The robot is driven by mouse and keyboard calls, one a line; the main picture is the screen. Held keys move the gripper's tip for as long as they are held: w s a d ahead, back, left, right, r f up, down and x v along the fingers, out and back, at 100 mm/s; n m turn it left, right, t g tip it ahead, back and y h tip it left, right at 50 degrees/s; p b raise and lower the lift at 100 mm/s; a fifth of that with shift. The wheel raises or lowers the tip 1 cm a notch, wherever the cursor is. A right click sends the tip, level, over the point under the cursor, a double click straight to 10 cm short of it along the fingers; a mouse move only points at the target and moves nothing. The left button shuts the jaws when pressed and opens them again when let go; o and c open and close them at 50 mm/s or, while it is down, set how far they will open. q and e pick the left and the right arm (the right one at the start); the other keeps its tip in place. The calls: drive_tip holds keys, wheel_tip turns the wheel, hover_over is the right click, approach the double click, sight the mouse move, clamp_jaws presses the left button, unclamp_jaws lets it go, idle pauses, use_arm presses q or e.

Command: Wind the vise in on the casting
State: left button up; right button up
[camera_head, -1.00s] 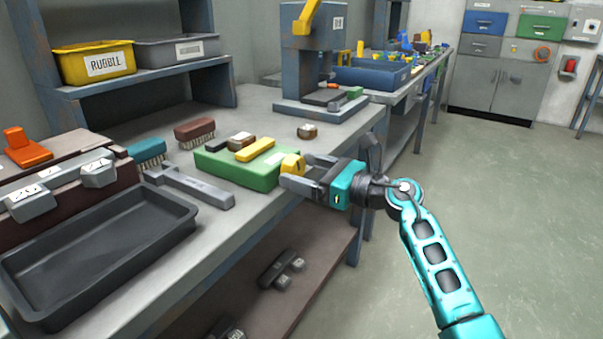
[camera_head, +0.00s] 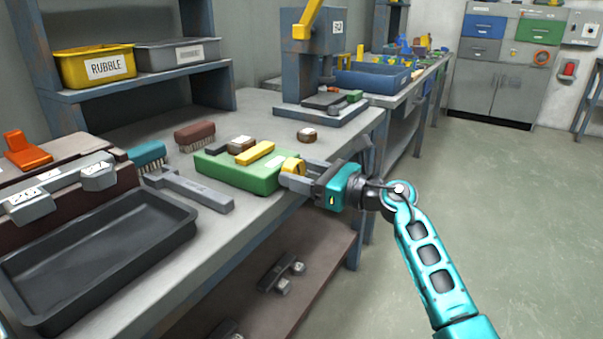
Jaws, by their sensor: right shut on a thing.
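The green vise (camera_head: 240,176) sits on the workbench near its front edge. A yellow bar (camera_head: 255,152) lies across its top, like a jaw. A small brown piece with a pale top (camera_head: 239,143), probably the casting, sits beside the bar; I cannot tell whether they touch. A yellow knob (camera_head: 291,166) is at the vise's right end. My right gripper (camera_head: 297,179) reaches in from the right and is shut on this knob, its fingers partly covering it. My left gripper is not in view.
A black tray (camera_head: 95,262), a grey long-handled tool (camera_head: 195,192) and two brushes, teal (camera_head: 147,155) and brown (camera_head: 195,133), lie left of the vise. A round brown-and-white part (camera_head: 307,134) stands behind it. A blue press (camera_head: 315,60) stands farther back.

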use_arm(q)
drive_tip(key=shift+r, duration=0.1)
use_arm(e)
drive_tip(key=m+p, duration=0.2)
drive_tip(key=p, duration=0.1)
drive_tip(key=shift+r+m, duration=0.1)
drive_tip(key=shift+m, duration=0.2)
drive_tip(key=m+p, duration=0.2)
drive_tip(key=m, duration=0.1)
drive_tip(key=shift+d+m+p, duration=0.1)
drive_tip(key=shift+m+p, duration=0.25)
drive_tip(key=shift+m, duration=0.05)
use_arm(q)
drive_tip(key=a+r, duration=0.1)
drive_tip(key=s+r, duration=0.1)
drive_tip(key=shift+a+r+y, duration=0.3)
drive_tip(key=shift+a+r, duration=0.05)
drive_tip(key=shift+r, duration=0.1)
use_arm(e)
drive_tip(key=shift+w+f+m, duration=0.1)
drive_tip(key=shift+f+m, duration=0.1)
drive_tip(key=shift+m, duration=0.2)
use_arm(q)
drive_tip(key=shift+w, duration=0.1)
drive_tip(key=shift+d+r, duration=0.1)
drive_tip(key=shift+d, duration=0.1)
use_arm(e)
drive_tip(key=o, duration=1.1)
drive_tip(key=shift+c, duration=0.2)
